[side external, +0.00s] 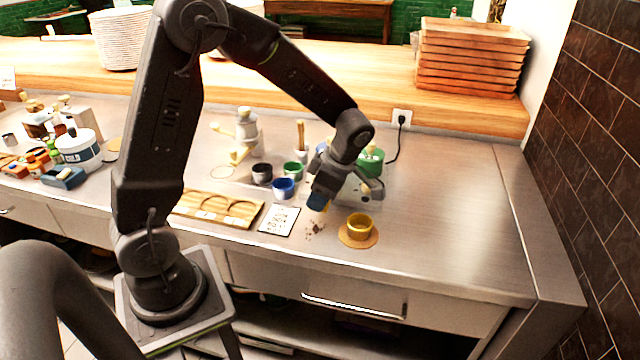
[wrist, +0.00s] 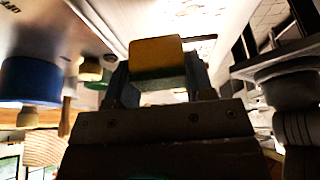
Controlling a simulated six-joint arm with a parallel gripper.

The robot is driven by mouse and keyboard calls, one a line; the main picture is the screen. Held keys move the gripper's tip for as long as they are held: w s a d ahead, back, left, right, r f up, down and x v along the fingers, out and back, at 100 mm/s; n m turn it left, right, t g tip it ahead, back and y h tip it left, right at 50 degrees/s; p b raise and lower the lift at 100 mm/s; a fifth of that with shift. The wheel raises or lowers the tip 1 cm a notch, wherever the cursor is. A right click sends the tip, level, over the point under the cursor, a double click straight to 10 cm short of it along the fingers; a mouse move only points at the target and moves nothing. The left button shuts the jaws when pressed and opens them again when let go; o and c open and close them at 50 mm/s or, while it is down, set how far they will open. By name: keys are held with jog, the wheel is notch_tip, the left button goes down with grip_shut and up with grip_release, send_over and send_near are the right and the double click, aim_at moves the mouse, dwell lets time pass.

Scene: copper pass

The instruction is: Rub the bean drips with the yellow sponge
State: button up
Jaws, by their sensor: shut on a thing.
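My gripper (side external: 318,201) points down over the steel counter, just above and behind the bean drips. In the wrist view my gripper (wrist: 158,75) is shut on the yellow sponge (wrist: 156,56), which sits between the two fingers. In the side view only a small yellow bit of the sponge (side external: 326,207) shows beside a blue part at the fingertips. The bean drips (side external: 314,229) are a small patch of brown specks on the counter, between the white card and the yellow cup. Whether the sponge touches the counter is hard to tell; it looks slightly above it.
A yellow cup (side external: 359,226) on a round mat stands right of the drips. A white patterned card (side external: 279,221) and a wooden tray (side external: 218,208) lie left. Blue (side external: 284,188), green (side external: 292,170) and black (side external: 262,173) cups stand behind. The counter's right side is clear.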

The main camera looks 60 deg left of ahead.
aim_at(305, 241)
notch_tip(305, 241, down, 4)
jog(key=shift+r, duration=0.2)
jog(key=shift+s+d+f, duration=0.15)
jog(key=shift+s+d, duration=0.65)
jog(key=shift+c, duration=0.3)
jog(key=shift+s+d, duration=1.85)
jog(key=shift+w+a, duration=2.65)
jog(key=shift+r, duration=4.1)
